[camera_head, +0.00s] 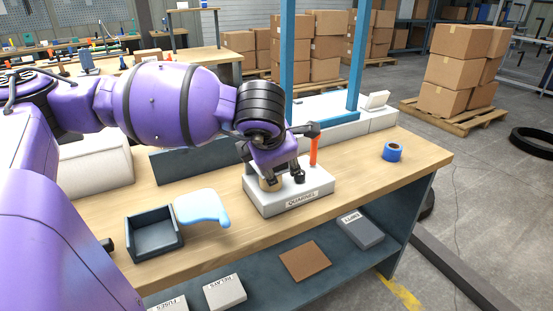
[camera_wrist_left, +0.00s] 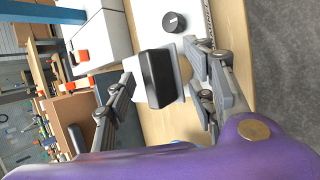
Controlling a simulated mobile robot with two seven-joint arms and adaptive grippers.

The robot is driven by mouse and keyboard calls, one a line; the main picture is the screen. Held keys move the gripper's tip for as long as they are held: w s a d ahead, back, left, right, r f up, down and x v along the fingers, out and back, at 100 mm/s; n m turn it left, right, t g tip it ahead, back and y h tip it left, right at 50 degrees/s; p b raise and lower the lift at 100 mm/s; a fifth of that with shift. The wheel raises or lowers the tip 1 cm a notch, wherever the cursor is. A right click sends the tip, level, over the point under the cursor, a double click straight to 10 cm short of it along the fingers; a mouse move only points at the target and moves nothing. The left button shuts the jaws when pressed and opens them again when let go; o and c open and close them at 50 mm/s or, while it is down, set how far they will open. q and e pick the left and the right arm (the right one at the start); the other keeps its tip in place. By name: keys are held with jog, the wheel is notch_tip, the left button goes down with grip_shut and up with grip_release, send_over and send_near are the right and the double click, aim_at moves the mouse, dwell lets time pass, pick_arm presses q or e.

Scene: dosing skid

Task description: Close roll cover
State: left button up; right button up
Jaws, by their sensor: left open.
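A pale grey unit (camera_head: 290,200) with a printed label stands on the wooden bench. An upright orange-red handle (camera_head: 313,152) rises at its right, and a tan round part (camera_head: 270,184) sits on its left. My left gripper (camera_head: 284,177) is over the unit, pointing down, with its fingers apart. In the left wrist view, a dark block-like part (camera_wrist_left: 160,78) shows between the open fingers; I cannot tell whether they touch it. A black knob (camera_wrist_left: 174,22) is on the unit's pale face. I cannot tell for sure which part is the roll cover. My right gripper is not in view.
A dark open tray (camera_head: 154,233) and a light blue cloth-like item (camera_head: 203,208) lie left of the unit. A blue tape roll (camera_head: 392,151) is on the right. Blue posts (camera_head: 359,55) stand behind. The bench between unit and tape is clear.

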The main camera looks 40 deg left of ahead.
pick_arm(q)
jog(key=v, duration=1.2)
jog(key=shift+d, duration=0.1)
